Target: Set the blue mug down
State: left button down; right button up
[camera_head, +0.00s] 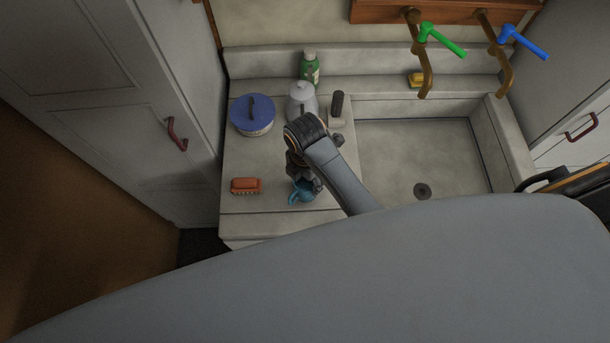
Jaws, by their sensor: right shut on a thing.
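The blue mug (300,191) is at the front of the counter left of the sink, partly hidden by my right gripper. My right gripper (306,178) is above it and shut on it. The mug is low over the counter (270,228); I cannot tell whether its base touches the surface. My left gripper is not in view.
An orange brush (245,186) lies left of the mug. Behind stand a blue-lidded pot (252,115), a grey kettle (300,100), a green bottle (310,68) and a dark-topped object (337,104). The empty sink (420,150) is to the right, with green (442,40) and blue (524,42) tap handles above.

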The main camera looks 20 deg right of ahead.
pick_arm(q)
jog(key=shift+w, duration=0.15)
pick_arm(e)
jog(key=shift+f, duration=0.1)
jog(key=o, duration=1.2)
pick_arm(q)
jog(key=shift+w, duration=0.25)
pick_arm(e)
jog(key=shift+w+r, duration=0.1)
jog(key=shift+r, duration=0.4)
notch_tip(320, 180, up, 11)
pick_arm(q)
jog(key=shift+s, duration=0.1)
